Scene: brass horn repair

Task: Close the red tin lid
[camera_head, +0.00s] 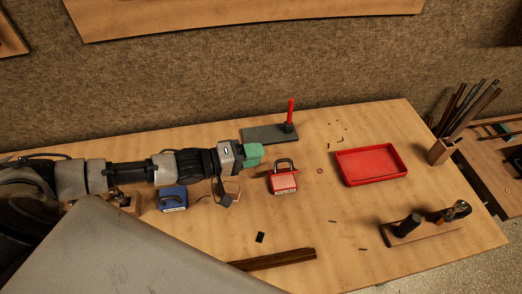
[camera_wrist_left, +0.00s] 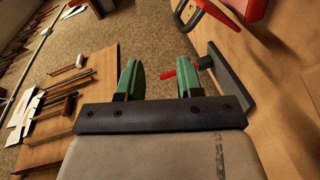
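A small red box-shaped thing (camera_head: 283,182) with a dark arched handle and a pale label stands near the middle of the bench in the head view. A shallow red tray (camera_head: 371,165) lies open and empty to its right. I cannot tell which is the tin, and no separate lid is clear. My left gripper (camera_head: 253,155) is above the bench, up and left of the red box. In the left wrist view its green fingers (camera_wrist_left: 160,76) are apart with nothing held between them. My right gripper is not in view.
A dark plate (camera_head: 262,134) with an upright red rod (camera_head: 291,111) stands behind the gripper. A blue box (camera_head: 173,198) sits under my left arm. A tool stand (camera_head: 425,232) and a holder of rods (camera_head: 440,152) are at right. A dark wooden strip (camera_head: 280,260) lies in front.

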